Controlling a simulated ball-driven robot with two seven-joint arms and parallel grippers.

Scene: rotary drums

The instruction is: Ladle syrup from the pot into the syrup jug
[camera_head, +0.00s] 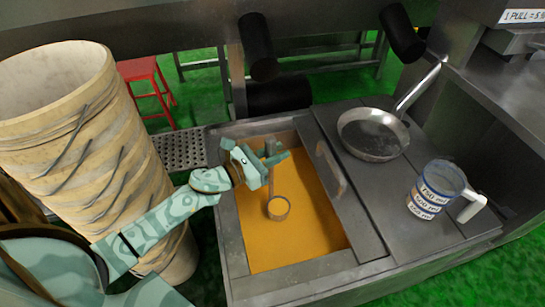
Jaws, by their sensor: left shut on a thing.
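The pot (233,247) is a rectangular metal basin filled with orange-yellow syrup (300,235), set in the metal counter. My left gripper (268,166) is above the back part of the pot and is shut on the ladle (278,208). The ladle's handle runs down from the gripper, and its round cup is at the syrup; I cannot tell how deep it sits. The syrup jug (436,188) is a clear cup with white and blue measure labels and a white handle. It stands upright on the counter right of the pot. My right gripper is not in view.
A frying pan (372,134) lies on the counter behind the jug, its handle pointing to the back right. A red stool (140,70) is behind.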

